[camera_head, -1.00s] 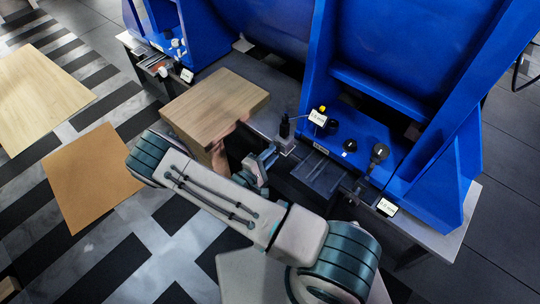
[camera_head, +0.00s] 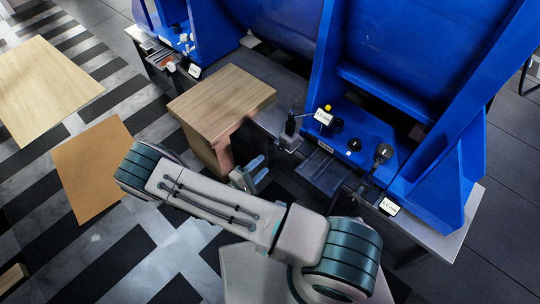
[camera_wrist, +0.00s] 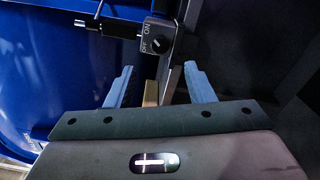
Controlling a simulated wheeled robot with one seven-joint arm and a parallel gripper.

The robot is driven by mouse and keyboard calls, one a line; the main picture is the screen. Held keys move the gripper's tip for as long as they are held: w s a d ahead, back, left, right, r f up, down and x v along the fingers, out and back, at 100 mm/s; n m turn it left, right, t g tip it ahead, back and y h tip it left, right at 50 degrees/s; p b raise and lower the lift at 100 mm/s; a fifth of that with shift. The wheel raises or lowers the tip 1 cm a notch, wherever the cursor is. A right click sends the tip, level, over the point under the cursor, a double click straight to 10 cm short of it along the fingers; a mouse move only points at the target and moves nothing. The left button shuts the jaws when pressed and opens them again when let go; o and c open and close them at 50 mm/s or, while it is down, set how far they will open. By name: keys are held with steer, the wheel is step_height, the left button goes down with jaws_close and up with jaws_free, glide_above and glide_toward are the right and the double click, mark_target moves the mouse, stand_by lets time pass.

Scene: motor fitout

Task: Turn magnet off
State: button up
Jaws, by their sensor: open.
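The magnet is a small dark block (camera_wrist: 150,52) with a round switch knob (camera_wrist: 161,44) on its face, beside the words ON and OFF. I cannot tell for sure which word the knob's mark points to. In the head view the magnet base (camera_head: 287,143) stands at the near edge of the grey bench, with a black post on top. My gripper (camera_wrist: 157,70) is open and empty; the block shows beyond and between its two pale blue fingers, apart from them. In the head view my gripper (camera_head: 254,170) is left of and below the magnet base.
A wooden block table (camera_head: 222,100) stands close to the left of my gripper. A big blue machine frame (camera_head: 400,85) rises behind the magnet.

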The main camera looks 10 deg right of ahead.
steer(key=v, duration=0.5)
steer(key=shift+s+a, duration=0.25)
steer(key=shift+r+p, duration=0.1)
steer(key=shift+p, duration=0.25)
steer(key=s+d+r+m+g+y+p, duration=0.1)
steer(key=d+r+m+g+y+p, duration=0.25)
steer(key=r, duration=0.85)
steer(key=s+d+r+m+g+p, duration=0.15)
steer(key=r+g+p, duration=0.4)
steer(key=r, duration=0.65)
steer(key=d+r+m+g+y+p, duration=0.25)
steer(key=r+g+p, duration=0.2)
steer(key=r, duration=0.65)
steer(key=s+d+r+m+t+y+p, duration=0.1)
steer(key=r+p, duration=0.4)
steer(key=r, duration=0.5)
steer(key=s+d+r+m+t+y+p, duration=0.1)
steer(key=s+r+y+p, duration=0.3)
steer(key=r, duration=0.6)
steer(key=s+d+r+m+t+y+p, duration=0.1)
steer(key=s+d+r+t+y+p, duration=0.1)
steer(key=r, duration=0.8)
steer(key=s+t+y+p, duration=0.1)
steer(key=s+p, duration=0.1)
steer(key=p, duration=0.1)
steer(key=shift+d+r+t+y+p, duration=0.15)
steer(key=shift+d+t+y+p, duration=0.1)
steer(key=shift+t+y+p, duration=0.1)
